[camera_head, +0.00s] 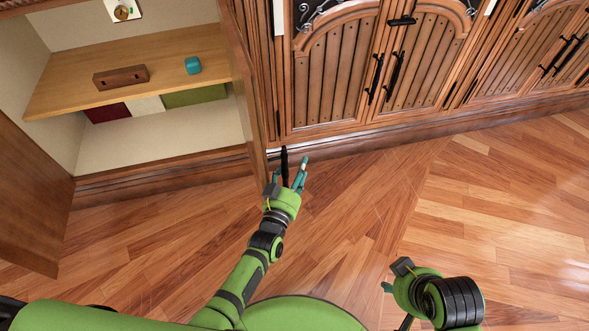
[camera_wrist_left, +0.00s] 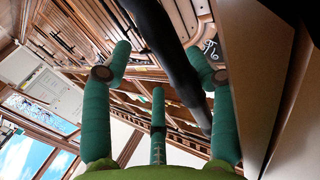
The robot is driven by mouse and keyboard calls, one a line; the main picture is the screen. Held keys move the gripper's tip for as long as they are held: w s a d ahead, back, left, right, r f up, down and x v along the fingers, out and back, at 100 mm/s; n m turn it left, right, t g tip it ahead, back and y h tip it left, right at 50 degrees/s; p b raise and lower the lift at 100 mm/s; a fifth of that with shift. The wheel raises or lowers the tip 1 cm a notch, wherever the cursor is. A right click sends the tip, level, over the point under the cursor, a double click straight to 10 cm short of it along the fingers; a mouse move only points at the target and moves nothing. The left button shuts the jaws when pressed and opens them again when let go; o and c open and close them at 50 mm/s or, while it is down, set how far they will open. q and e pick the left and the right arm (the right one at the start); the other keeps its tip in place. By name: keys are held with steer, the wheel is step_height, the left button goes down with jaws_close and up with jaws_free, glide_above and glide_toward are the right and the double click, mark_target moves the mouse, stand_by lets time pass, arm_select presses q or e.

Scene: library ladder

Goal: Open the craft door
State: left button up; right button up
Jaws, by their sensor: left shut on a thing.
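An open cabinet has a wooden door (camera_head: 243,85) on its right side, swung out and seen nearly edge-on. A black bar handle (camera_head: 284,160) stands on that door's outer side, near its lower front end. My left gripper (camera_head: 292,172) is at this handle, shut on it. In the left wrist view the dark handle (camera_wrist_left: 168,45) runs between the teal fingers, with the door panel (camera_wrist_left: 258,70) close on the right. My right gripper (camera_head: 388,287) is low in the head view, mostly hidden by its own wrist, away from the cabinet.
The cabinet's left door (camera_head: 28,195) also stands open. The shelf (camera_head: 75,82) holds a brown wooden block (camera_head: 121,77) and a teal object (camera_head: 193,65); coloured boxes (camera_head: 195,96) sit below. Closed carved cabinets (camera_head: 330,85) line the wall to the right. The wooden floor (camera_head: 340,215) is clear.

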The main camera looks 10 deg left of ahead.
arm_select(q)
steer(key=shift+w+a+r, duration=0.25)
steer(key=shift+r, duration=0.15)
steer(key=v, duration=1.2)
steer(key=shift+s+d+f, duration=0.3)
steer(key=shift+s+f, duration=0.05)
steer(key=shift+w, duration=0.1)
arm_select(e)
steer(key=shift+w, duration=0.1)
arm_select(q)
steer(key=shift+a, duration=0.1)
